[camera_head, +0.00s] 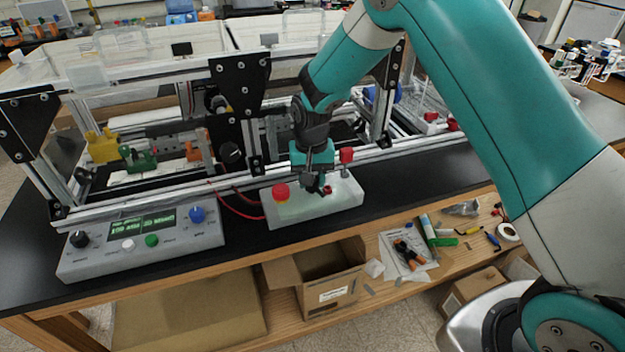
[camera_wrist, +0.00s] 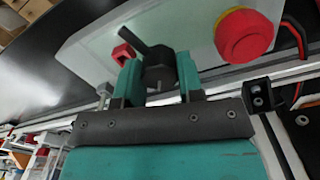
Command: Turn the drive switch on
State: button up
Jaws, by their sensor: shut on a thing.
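A white control box (camera_head: 340,203) stands on the black bench top and also shows in the wrist view (camera_wrist: 193,38). On it is a dark grey rotary switch (camera_wrist: 157,66) with a bar-like handle pointing to the upper left in the wrist view. I take this to be the drive switch. My gripper (camera_head: 316,184) reaches down onto the box. In the wrist view its two teal fingers (camera_wrist: 160,82) are shut on the switch knob, one on each side. In the head view my gripper mostly hides the switch.
A red mushroom button (camera_head: 281,192), also in the wrist view (camera_wrist: 245,37), is beside the switch. A small red part (camera_wrist: 122,54) is on its other side. An aluminium extrusion frame (camera_head: 150,198) stands behind. A grey panel (camera_head: 185,240) with knobs lies left.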

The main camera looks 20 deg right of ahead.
jog(key=shift+m, duration=1.5)
jog(key=o, duration=0.9)
jog(key=shift+r, duration=0.15)
notch_tip(320, 180, up, 17)
jog(key=b, duration=0.3)
jog(key=shift+r, duration=0.15)
